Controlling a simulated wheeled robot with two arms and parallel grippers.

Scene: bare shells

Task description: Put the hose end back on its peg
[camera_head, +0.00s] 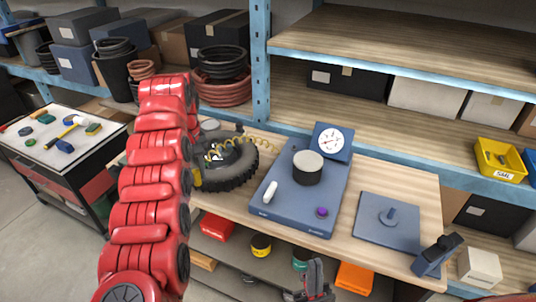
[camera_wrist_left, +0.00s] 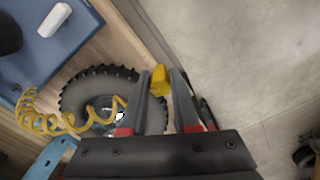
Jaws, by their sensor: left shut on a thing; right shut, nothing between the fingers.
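The yellow hose end (camera_wrist_left: 160,82) is between the fingertips of my left gripper (camera_wrist_left: 161,76), which is shut on it. It is beyond the tire's edge in the left wrist view. The yellow coiled hose (camera_head: 229,144) runs over the tire toward the blue gauge machine. In the head view my red left arm hides most of the left gripper. A short upright peg (camera_head: 391,213) stands on a flat blue plate (camera_head: 375,237) at the bench's right; nothing hangs on it. My right gripper (camera_head: 316,272) is shut and empty, low in front of the bench.
The black tire (camera_head: 243,176) lies beside the blue gauge machine (camera_head: 300,214). A dark-blue block (camera_head: 437,254) is at the bench's front right corner. A blue shelf post (camera_head: 261,60) rises behind. A tool cart (camera_head: 58,165) is at left. Bare wood surrounds the plate.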

